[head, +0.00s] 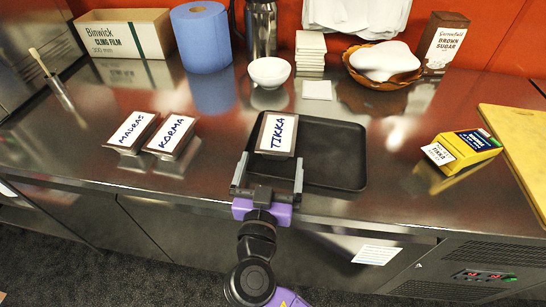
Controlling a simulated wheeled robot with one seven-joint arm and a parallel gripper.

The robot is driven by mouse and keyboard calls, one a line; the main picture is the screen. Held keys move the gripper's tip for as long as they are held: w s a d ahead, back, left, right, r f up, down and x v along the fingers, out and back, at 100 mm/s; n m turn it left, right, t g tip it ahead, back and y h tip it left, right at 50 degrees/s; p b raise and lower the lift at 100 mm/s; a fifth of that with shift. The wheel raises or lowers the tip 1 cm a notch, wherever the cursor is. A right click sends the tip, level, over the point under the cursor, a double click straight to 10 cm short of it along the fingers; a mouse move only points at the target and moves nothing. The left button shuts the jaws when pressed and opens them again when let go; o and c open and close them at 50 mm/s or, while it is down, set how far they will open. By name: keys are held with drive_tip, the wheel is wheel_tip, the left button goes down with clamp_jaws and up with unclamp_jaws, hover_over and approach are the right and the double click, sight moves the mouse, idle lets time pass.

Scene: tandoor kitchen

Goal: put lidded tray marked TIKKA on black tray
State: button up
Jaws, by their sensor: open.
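The lidded tray marked TIKKA (277,134) has a white top with blue lettering. It is at the upper left part of the black tray (335,155), with its left side along the black tray's left rim. I cannot tell whether it lies flat inside or rests partly on that rim. My gripper (269,168) is open at the near side of the TIKKA tray, with its fingers spread wider than that tray and their tips about level with its near edge. No contact with the fingers is visible. My gripper covers the black tray's near left corner.
Lidded trays marked MADRAS (131,130) and KORMA (171,135) stand to the left. A white bowl (269,72) and stacked white tiles (310,50) are behind. A yellow box (465,150) and cutting board (520,145) are to the right. The counter's front left is clear.

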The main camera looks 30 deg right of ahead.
drive_tip(key=b+v, duration=0.1)
drive_tip(key=v, duration=0.8)
drive_tip(key=shift+s, duration=0.15)
